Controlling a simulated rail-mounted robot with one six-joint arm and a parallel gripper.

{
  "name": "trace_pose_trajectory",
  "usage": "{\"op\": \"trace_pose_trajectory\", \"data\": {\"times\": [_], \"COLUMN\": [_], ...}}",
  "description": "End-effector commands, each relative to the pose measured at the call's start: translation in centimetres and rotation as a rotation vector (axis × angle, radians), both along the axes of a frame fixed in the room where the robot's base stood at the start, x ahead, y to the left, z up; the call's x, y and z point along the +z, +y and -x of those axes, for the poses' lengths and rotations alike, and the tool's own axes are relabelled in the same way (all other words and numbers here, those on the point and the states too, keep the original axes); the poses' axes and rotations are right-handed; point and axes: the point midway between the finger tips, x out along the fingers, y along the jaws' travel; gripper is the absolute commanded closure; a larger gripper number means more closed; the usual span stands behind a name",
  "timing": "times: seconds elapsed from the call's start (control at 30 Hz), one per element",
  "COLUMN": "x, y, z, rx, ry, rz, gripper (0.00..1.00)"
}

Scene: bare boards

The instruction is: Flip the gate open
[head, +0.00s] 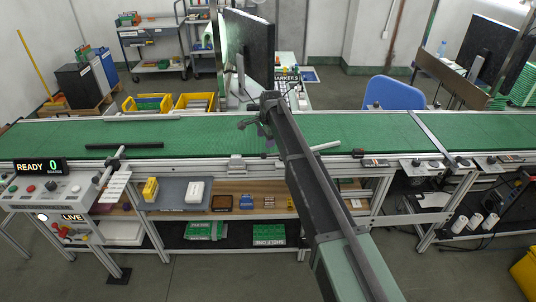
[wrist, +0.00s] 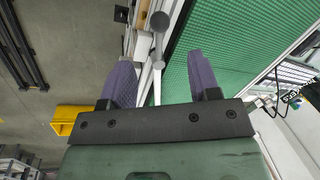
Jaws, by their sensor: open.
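My gripper (head: 254,130) is above the belt, well to the right of that bar. In the wrist view my gripper (wrist: 159,62) has its two purple fingers spread wide with nothing held. A dark grey post with a rounded end (wrist: 159,22) shows beyond and between the fingers; I cannot tell whether it belongs to the gate.
A control panel with a READY display (head: 38,167) stands at the front left. A pale rod (head: 325,146) lies beside my arm. Yellow bins (head: 194,102) and a monitor (head: 250,48) stand behind the conveyor. The belt between the gate and my gripper is clear.

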Motion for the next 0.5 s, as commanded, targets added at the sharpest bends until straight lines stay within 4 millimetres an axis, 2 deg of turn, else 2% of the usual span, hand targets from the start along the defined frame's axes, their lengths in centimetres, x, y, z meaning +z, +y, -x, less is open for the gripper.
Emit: {"op": "trace_pose_trajectory", "data": {"times": [0.03, 0.3, 0.4, 0.5], "x": [-1.7, -8.1, -9.4, -9.7], "y": [0.1, 0.7, 0.9, 1.0], "z": [-0.2, -1.2, -1.4, -1.5], "rx": [0.000, -0.001, -0.001, -0.001], "ry": [0.000, 0.000, -0.001, -0.001], "rz": [0.000, 0.001, 0.001, 0.001], "gripper": [0.44, 0.44, 0.44, 0.44]}}
